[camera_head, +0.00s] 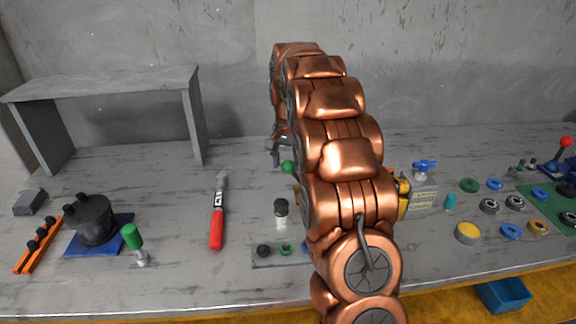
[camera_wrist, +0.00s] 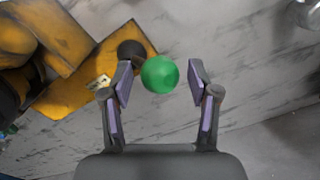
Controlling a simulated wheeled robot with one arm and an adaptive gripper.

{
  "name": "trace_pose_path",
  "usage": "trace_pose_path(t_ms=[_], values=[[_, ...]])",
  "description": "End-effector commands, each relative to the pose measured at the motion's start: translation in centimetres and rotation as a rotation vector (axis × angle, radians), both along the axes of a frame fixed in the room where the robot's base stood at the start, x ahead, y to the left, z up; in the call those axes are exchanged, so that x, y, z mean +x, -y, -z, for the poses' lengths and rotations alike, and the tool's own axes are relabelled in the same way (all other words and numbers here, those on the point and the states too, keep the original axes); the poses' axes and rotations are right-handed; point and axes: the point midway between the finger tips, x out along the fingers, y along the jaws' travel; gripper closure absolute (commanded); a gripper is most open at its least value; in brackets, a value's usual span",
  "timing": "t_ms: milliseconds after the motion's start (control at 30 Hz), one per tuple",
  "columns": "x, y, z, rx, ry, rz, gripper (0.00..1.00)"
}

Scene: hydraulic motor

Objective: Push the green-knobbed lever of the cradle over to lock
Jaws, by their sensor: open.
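The green knob (camera_wrist: 160,74) of the lever shows in the wrist view, between and slightly beyond the tips of my open gripper (camera_wrist: 160,82); it is nearer the left finger, and I cannot tell whether it touches. The yellow cradle (camera_wrist: 85,75) lies behind it to the left, with a dark round part beside the knob. In the head view the green knob (camera_head: 288,167) shows just left of my copper arm, below my gripper (camera_head: 279,152). My arm hides most of the cradle there; a yellow part (camera_head: 403,196) shows to its right.
A red-handled tool (camera_head: 217,222) lies left of my arm. A green-handled tool (camera_head: 133,238) and a black part on a blue plate (camera_head: 77,249) stand farther left. A grey shelf (camera_head: 110,82) stands at the back left. Rings and small parts lie right, by a green mat (camera_head: 540,201).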

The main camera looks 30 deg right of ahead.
Motion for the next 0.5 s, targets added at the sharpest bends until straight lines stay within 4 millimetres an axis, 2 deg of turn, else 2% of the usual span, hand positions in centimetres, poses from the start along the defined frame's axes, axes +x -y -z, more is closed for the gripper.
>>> trace_pose_path(t_ms=[500], values=[[0.1, 0.1, -3.6, -0.002, 0.005, 0.000, 0.40]])
